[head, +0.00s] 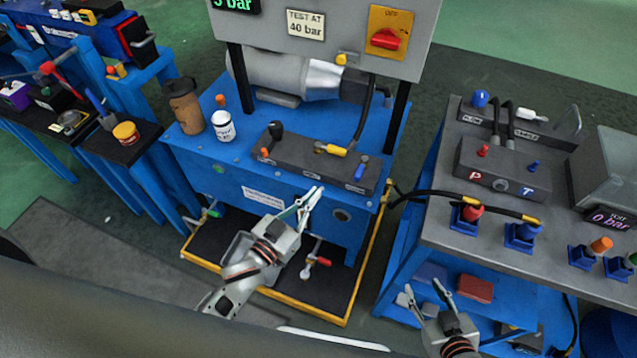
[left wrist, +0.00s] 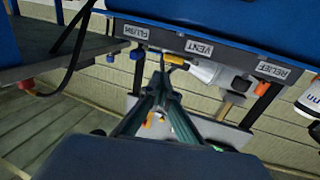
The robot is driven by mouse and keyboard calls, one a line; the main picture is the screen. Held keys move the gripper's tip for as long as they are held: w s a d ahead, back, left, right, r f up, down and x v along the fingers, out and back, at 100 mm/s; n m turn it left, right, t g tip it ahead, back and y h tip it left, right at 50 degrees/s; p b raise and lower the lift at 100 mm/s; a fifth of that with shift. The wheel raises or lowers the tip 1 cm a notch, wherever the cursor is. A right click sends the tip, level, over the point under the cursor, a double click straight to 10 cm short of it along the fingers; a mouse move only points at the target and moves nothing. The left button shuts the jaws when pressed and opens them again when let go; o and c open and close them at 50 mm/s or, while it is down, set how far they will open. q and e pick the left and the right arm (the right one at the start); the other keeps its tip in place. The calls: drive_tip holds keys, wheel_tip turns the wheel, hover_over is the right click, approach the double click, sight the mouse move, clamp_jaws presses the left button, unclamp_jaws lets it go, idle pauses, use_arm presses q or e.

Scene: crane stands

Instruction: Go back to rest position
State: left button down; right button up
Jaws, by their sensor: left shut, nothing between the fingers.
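My left gripper (head: 312,197) is in front of the blue test stand (head: 262,172), close to its front face below the top edge. Its fingers are together with nothing visible between them. In the left wrist view the fingers (left wrist: 160,82) converge in front of the stand's labels. I cannot tell whether the fingertips touch the stand. My right gripper (head: 423,290) is low at the front of the right bench, with its fingertips apart and nothing between them.
A brown cup (head: 185,106) and a white jar (head: 223,126) stand on the blue stand. A yellow-edged tray (head: 310,307) lies below it. The grey-topped right bench (head: 450,232) carries a black hose (head: 480,207). A red box (head: 475,289) is on its lower shelf.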

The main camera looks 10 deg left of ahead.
use_arm(q)
drive_tip(key=shift+s, duration=0.2)
drive_tip(key=shift+a, duration=0.1)
drive_tip(key=s+a+f+g+y, duration=0.2)
drive_tip(key=s+a+f+g, duration=0.1)
drive_tip(key=s, duration=0.5)
drive_tip(key=s+a+f+g+y, duration=0.2)
drive_tip(key=s+a+f+y, duration=0.1)
drive_tip(key=s+a+f, duration=0.3)
drive_tip(key=shift+s+a+n+g, duration=0.15)
drive_tip(key=shift+s+n+g, duration=0.2)
drive_tip(key=shift+s, duration=0.6)
